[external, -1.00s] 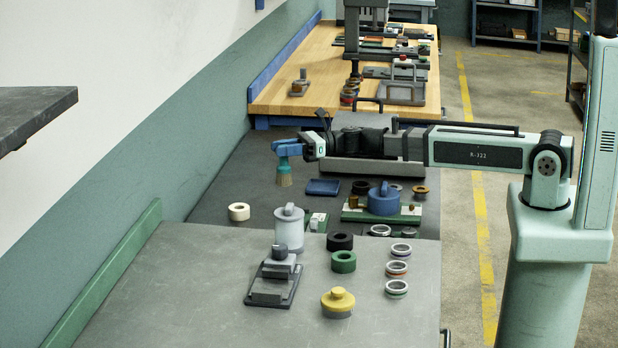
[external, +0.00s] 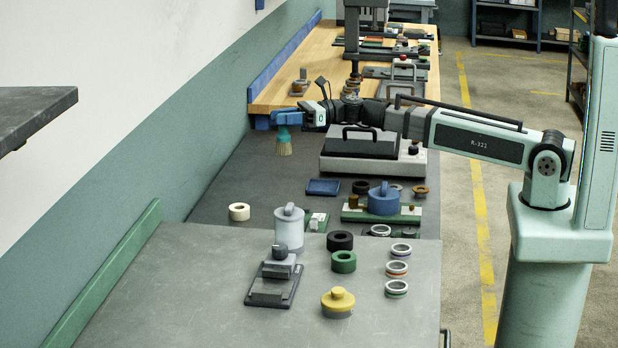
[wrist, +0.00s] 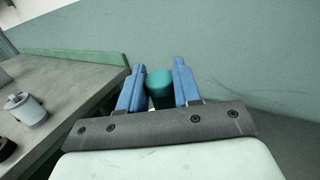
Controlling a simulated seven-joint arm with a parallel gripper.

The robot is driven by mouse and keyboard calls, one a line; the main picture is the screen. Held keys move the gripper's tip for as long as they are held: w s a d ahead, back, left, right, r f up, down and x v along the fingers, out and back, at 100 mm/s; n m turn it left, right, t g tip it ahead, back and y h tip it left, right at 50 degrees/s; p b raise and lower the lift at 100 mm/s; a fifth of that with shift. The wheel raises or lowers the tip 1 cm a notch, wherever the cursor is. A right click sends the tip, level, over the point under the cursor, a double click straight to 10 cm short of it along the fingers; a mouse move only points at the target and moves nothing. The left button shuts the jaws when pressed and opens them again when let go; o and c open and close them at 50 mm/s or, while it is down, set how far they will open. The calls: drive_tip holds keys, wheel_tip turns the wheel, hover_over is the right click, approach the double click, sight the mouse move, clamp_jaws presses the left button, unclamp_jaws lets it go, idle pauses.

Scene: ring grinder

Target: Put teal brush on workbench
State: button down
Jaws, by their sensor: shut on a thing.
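The teal brush (external: 284,139) hangs bristles down from my gripper (external: 284,122) in the external view, above the far left part of the dark workbench (external: 225,207). The blue fingers are shut on its teal top. Its beige bristles are clear of any surface that I can make out. In the wrist view, the round teal top of the brush (wrist: 159,83) sits between the two blue fingers of my gripper (wrist: 158,75).
A grey box with a handle (external: 372,152) stands right of the brush. A blue tray (external: 323,187), a cream ring (external: 239,212) and a green fixture with a blue knob (external: 383,200) lie nearer. The bench's left strip is mostly clear.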

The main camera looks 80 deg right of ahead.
wheel_tip(320, 180, up, 9)
drive_tip(key=shift+r, duration=0.15)
drive_tip(key=s+a+n+g+y, duration=0.2)
drive_tip(key=a+y, duration=0.1)
drive_tip(key=a, duration=1.1)
drive_tip(key=s+a+n+g+y, duration=0.2)
drive_tip(key=a, duration=1.2)
drive_tip(key=s+a+n+g+y, duration=0.1)
drive_tip(key=s+a+n+g, duration=0.15)
drive_tip(key=s+a, duration=0.55)
drive_tip(key=s+a+n+g+y, duration=0.25)
drive_tip(key=s+a, duration=0.25)
drive_tip(key=a, duration=0.8)
drive_tip(key=s+a+n+g, duration=0.1)
drive_tip(key=s+a+g, duration=0.2)
drive_tip(key=s+a, duration=0.5)
wheel_tip(320, 180, down, 15)
drive_tip(key=w+a, duration=0.1)
drive_tip(key=a, duration=0.1)
drive_tip(key=shift+w+f, duration=0.2)
drive_tip(key=shift+w, duration=0.1)
drive_tip(key=shift+f, duration=0.15)
